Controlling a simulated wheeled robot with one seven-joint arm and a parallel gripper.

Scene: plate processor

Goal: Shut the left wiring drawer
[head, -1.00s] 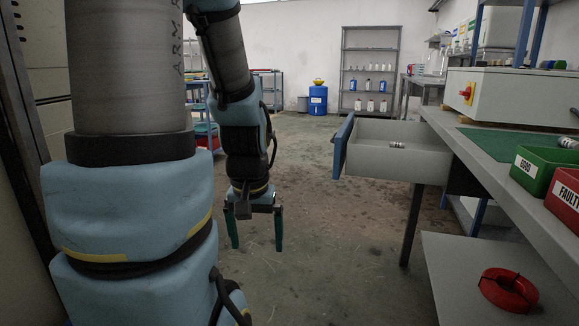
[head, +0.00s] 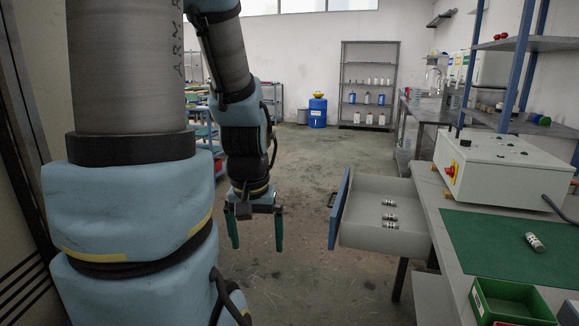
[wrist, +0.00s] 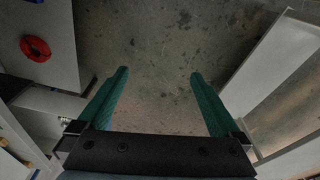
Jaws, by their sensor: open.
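The wiring drawer (head: 375,236) is pulled out from the workbench on the right in the head view. Its blue front (head: 339,208) faces left, towards my arm. Several small metal cylinders (head: 389,217) lie inside it. My gripper (head: 256,233) hangs to the left of the drawer front, pointing down, with a clear gap between them. Its two green fingers are apart with nothing between them. In the wrist view my gripper (wrist: 158,90) is also open above bare floor.
On the bench are a white control box (head: 500,165), a green mat (head: 480,235) with one metal cylinder (head: 535,242), and a green bin (head: 510,300). A red coil (wrist: 36,48) shows in the wrist view. Open floor (head: 300,185) lies between my arm and the drawer.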

